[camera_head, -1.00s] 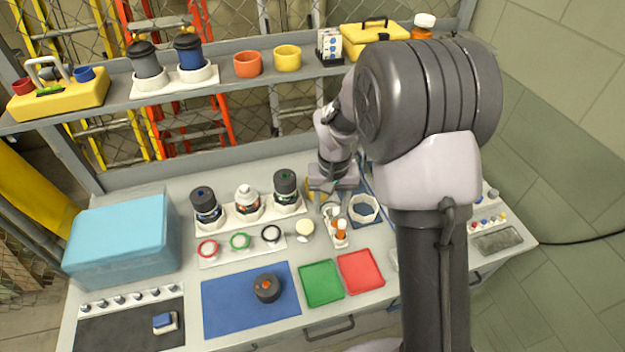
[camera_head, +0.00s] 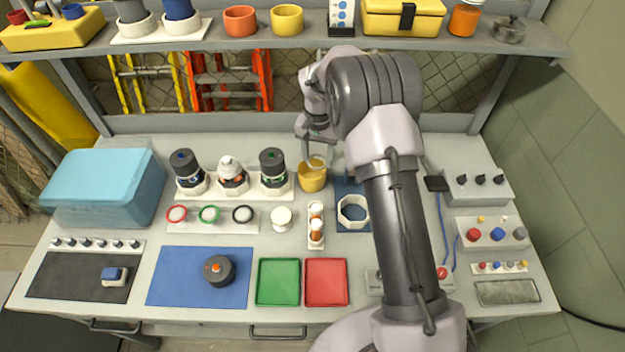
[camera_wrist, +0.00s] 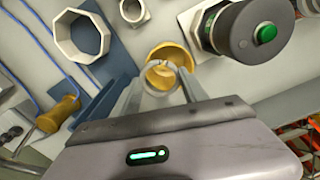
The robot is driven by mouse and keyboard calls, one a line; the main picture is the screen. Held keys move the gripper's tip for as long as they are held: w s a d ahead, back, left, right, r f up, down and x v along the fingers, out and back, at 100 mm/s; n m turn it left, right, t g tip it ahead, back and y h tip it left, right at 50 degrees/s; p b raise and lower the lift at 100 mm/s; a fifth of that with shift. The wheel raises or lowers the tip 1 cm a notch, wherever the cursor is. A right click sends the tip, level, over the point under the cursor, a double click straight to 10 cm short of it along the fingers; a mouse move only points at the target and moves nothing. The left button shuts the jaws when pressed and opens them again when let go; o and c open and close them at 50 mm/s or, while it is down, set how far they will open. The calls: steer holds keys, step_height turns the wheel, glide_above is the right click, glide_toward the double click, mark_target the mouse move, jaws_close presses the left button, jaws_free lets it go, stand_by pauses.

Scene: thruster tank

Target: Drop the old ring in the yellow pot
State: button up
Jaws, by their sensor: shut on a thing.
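The yellow pot (camera_head: 313,180) stands on the bench, right of the three-bottle rack. It also shows in the wrist view (camera_wrist: 182,53), beyond my fingertips. My gripper (camera_wrist: 160,82) is shut on a pale grey ring (camera_wrist: 148,84), the old ring, held between its two fingers. In the wrist view the ring overlaps the near part of the pot's mouth. In the head view my gripper (camera_head: 315,150) is over the pot, and the ring looks close above its rim. I cannot tell the exact height gap. The pot's inside is partly hidden by the ring.
A rack of three bottles (camera_head: 232,184) stands close left of the pot. Another yellow pot (camera_head: 287,19) is on the shelf above.

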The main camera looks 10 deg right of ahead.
step_height(320, 180, down, 3)
steer(key=shift+r+b, duration=0.1)
steer(key=shift+b, duration=0.5)
steer(key=o, duration=1.4)
steer(key=shift+d, duration=0.1)
steer(key=shift+r, duration=0.1)
step_height(320, 180, up, 17)
steer(key=p, duration=0.4)
steer(key=shift+r, duration=0.15)
